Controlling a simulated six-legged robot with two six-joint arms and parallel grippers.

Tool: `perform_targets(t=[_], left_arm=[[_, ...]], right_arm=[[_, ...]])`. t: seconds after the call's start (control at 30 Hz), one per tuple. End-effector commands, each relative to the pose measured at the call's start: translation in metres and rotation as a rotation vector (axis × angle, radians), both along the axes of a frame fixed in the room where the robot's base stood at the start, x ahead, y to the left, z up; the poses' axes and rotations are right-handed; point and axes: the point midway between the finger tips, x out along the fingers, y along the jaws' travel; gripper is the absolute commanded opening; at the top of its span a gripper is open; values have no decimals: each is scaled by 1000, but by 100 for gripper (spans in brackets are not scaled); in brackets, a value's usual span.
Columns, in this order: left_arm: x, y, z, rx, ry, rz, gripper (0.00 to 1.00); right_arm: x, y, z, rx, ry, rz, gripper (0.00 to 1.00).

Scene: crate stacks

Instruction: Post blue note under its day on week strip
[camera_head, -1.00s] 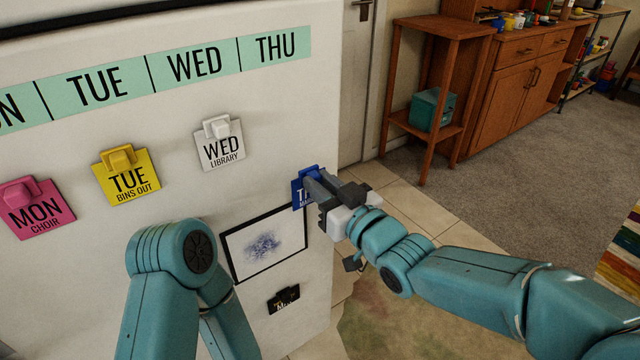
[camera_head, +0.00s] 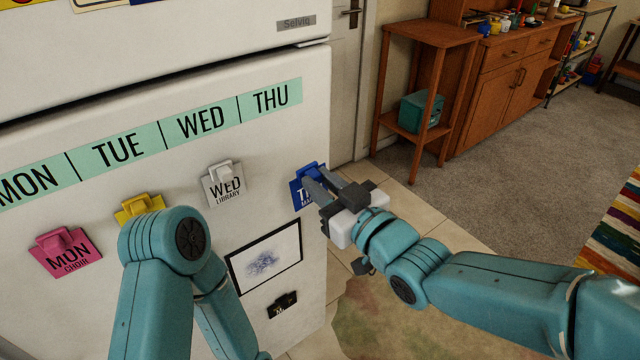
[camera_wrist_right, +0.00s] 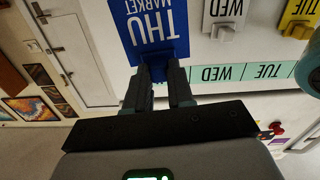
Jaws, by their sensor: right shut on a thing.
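The blue note (camera_head: 303,190) is at the fridge's right edge, below THU on the green week strip (camera_head: 164,134). In the right wrist view the blue note (camera_wrist_right: 149,27) reads THU MARKET. My right gripper (camera_head: 318,181) is shut on the note's blue clip and partly hides the note. In the right wrist view the gripper (camera_wrist_right: 162,75) is shut on it too. Whether the note touches the fridge door I cannot tell. My left arm is in the lower left; its gripper is out of sight.
The white WED note (camera_head: 223,188), yellow TUE note (camera_head: 136,206) and pink MON note (camera_head: 66,255) hang on the fridge door. A framed drawing (camera_head: 264,258) and a black clip (camera_head: 283,305) are below. A wooden stand (camera_head: 428,35) is behind at the right.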

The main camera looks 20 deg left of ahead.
Motion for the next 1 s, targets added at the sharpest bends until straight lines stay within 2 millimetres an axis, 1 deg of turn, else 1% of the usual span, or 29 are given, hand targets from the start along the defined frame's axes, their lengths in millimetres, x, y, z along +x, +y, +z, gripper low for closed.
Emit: perform_targets(t=[0.17,0.57,0.63,0.8,1.0], left_arm=[[0,0,6,0,1,0,52],[0,0,28,0,1,0,52],[0,0,24,0,0,0,52],[0,0,23,0,1,0,52],[0,0,23,0,1,0,52]], right_arm=[[9,11,1,-1,1,1,4],[35,47,1,-1,1,2,4],[40,52,-2,-1,-1,1,4],[50,64,-2,1,-1,1,4],[55,72,-1,0,0,1,4]])
